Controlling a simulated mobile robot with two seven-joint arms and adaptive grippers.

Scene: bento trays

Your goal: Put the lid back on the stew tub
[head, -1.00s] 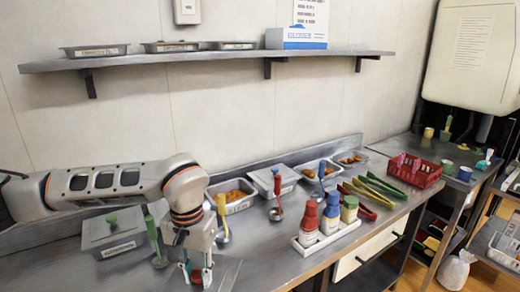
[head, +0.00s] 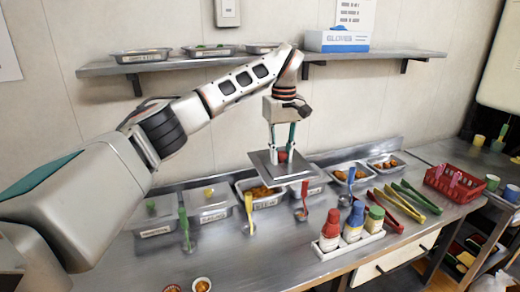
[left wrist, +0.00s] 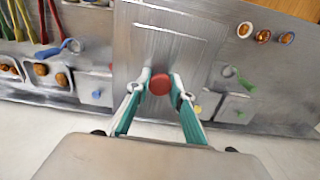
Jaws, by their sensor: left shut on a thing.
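My left gripper (head: 281,152) is shut on the red knob (left wrist: 159,84) of a flat grey metal lid (head: 286,172). It holds the lid roughly level above the counter, over the back row of tubs. An open metal tub of orange-brown food (head: 244,187), which I take to be the stew tub, shows just left of and below the lid. The lid covers part of that row in the head view. In the left wrist view the lid (left wrist: 147,48) fills the middle and hides what lies beneath. My right gripper is not in view.
Lidded tubs with green (head: 151,208) and yellow (head: 208,192) knobs stand to the left. A lidded tub with a blue knob (left wrist: 97,94) and open food tubs (head: 352,176) are to the right.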

